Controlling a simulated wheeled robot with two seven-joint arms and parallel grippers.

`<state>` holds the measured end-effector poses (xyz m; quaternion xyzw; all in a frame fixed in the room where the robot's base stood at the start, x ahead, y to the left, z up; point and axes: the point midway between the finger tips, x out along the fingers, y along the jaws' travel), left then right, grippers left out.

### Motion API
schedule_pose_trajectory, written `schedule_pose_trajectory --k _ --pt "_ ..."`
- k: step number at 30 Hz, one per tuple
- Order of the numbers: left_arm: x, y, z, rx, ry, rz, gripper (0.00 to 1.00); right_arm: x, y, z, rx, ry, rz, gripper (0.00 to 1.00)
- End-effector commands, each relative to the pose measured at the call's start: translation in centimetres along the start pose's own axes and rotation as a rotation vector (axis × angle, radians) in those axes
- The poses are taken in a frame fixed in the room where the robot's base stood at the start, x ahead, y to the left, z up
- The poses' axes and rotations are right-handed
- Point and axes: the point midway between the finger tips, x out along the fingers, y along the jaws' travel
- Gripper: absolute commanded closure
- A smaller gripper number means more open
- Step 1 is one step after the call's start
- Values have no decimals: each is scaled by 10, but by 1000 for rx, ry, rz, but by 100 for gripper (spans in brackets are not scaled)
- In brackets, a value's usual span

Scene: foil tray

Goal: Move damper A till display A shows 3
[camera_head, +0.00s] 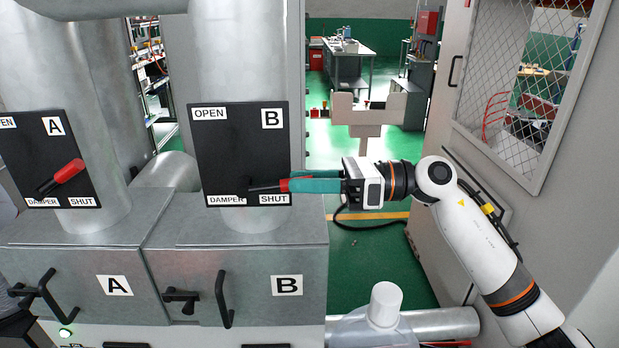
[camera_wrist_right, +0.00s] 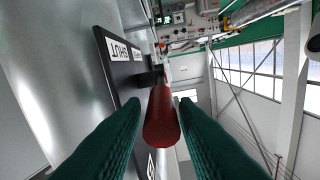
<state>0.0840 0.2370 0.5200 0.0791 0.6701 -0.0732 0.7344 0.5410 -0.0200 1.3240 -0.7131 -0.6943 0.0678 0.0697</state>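Damper A's black panel (camera_head: 48,160) is on the left pipe. Its red-tipped lever (camera_head: 68,171) slants up to the right, and no gripper is near it. Damper B's panel (camera_head: 240,140) is on the middle pipe. Its lever (camera_head: 265,188) points right, near level, beside the SHUT label. My right gripper (camera_head: 290,181) is at the red end of damper B's lever. In the right wrist view the red handle (camera_wrist_right: 161,118) sits between the green fingers (camera_wrist_right: 160,112), which appear to press on both sides. My left gripper is out of view. No display reading is visible.
Metal boxes labelled A (camera_head: 115,285) and B (camera_head: 287,285) with black handles stand below the pipes. A grey cabinet with a mesh window (camera_head: 520,80) stands at the right. A white-capped pipe fitting (camera_head: 385,305) is low in front.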

Motion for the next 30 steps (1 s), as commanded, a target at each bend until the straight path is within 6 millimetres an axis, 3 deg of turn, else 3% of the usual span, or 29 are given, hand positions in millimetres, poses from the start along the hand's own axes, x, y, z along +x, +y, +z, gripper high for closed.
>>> schedule_pose_trajectory --k 1,6,14,21,30 --pt "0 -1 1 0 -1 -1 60 0 0 0 0 0 0 73" --pt "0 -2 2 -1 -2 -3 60 0 0 0 0 0 0 100" --pt "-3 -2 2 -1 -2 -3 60 0 -1 -5 -3 -19 3 100" --pt "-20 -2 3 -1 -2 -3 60 6 -6 -29 -14 -219 42 100" --pt "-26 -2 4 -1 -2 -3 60 11 -7 -35 -9 -345 68 100"
